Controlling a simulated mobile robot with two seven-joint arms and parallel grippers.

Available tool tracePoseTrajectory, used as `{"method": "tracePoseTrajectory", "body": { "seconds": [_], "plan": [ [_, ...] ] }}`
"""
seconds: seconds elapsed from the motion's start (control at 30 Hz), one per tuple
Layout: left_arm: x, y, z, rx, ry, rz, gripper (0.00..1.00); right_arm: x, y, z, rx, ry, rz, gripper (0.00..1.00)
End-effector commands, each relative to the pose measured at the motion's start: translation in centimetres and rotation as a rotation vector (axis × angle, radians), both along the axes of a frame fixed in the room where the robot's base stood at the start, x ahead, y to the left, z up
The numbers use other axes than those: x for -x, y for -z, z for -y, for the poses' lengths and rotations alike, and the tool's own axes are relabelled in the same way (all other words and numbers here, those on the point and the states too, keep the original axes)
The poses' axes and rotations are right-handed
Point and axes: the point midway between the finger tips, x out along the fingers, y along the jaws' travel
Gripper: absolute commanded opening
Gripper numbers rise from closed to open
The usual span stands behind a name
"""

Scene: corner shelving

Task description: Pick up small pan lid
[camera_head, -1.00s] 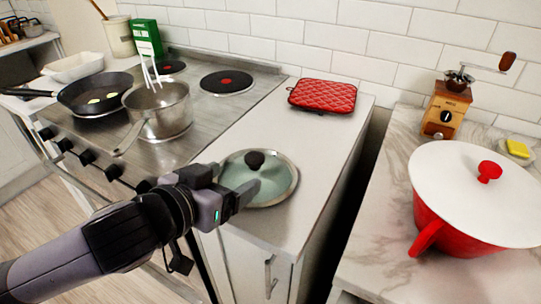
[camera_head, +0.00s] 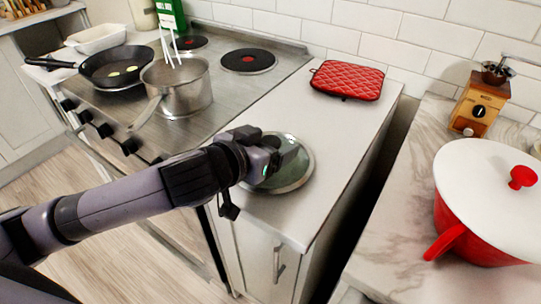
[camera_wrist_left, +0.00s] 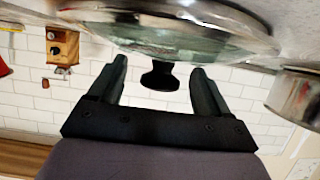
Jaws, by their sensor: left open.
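The small pan lid (camera_head: 296,170) is glass with a steel rim and lies on the white counter right of the stove. Its black knob shows in the left wrist view (camera_wrist_left: 159,76), between the fingertips of my left gripper (camera_wrist_left: 158,75); in that view the fingers stand apart on either side of it with gaps. In the head view my left gripper (camera_head: 272,152) is over the lid and hides the knob. My right gripper is not in view.
A steel saucepan (camera_head: 185,92) and a black frying pan (camera_head: 108,66) stand on the stove at left. A red quilted pot holder (camera_head: 347,80) lies behind the lid. A red pot with a white lid (camera_head: 480,195) stands on the marble counter at right, across a dark gap.

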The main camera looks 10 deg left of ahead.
Motion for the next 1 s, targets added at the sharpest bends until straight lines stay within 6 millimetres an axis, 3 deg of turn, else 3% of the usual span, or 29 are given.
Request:
{"method": "tracePoseTrajectory", "body": {
  "seconds": [0.3, 0.37, 0.53, 0.57, 1.0],
  "plan": [
    [-0.4, 0.1, 0.2, 0.0, 0.0, 0.001, 0.79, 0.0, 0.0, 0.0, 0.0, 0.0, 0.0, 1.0],
    [-0.4, 0.1, 0.2, 0.0, 0.0, 0.001, 0.62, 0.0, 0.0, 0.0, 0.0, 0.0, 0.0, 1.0],
    [-0.4, 0.2, 0.2, -0.001, 0.0, -0.001, 0.07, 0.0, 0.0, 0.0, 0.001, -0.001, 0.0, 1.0],
    [-0.4, 0.2, 0.2, -0.001, 0.0, -0.001, 0.02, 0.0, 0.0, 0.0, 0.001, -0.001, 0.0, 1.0],
    [-0.4, -0.8, 0.2, 0.0, 0.0, -0.001, 0.0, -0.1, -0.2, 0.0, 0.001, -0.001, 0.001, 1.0]
  ]
}}
